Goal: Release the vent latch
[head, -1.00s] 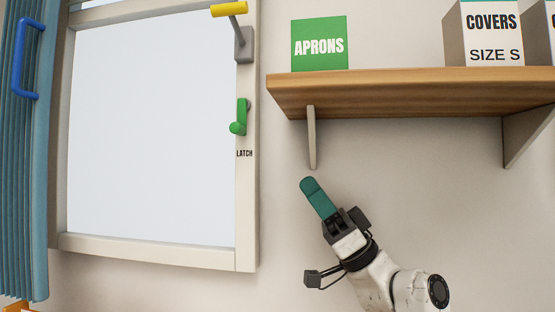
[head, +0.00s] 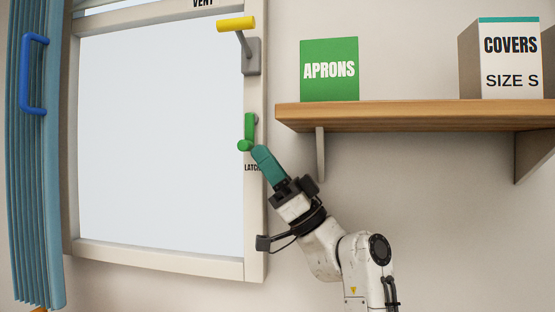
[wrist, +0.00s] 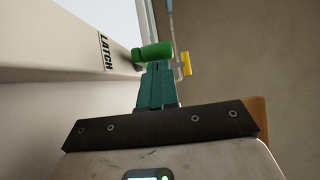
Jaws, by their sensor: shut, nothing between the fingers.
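The vent latch is a green handle (head: 249,131) on the right frame post of the window, above the LATCH label. Its arm runs down to a rounded knob at the lower end. In the wrist view the green knob (wrist: 153,51) is just beyond my fingertips. My gripper (head: 259,152) has teal fingers pressed together, with nothing between them. Its tips are at the knob's lower right in the head view, partly covering the label. In the wrist view the closed fingers (wrist: 156,80) point at the knob. I cannot tell whether they touch it.
A yellow-handled grey lever (head: 237,24) sits higher on the same post, below the VENT label. A wooden shelf (head: 400,116) with a bracket is to the right, holding a green APRONS box (head: 329,69) and a COVERS box (head: 511,60).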

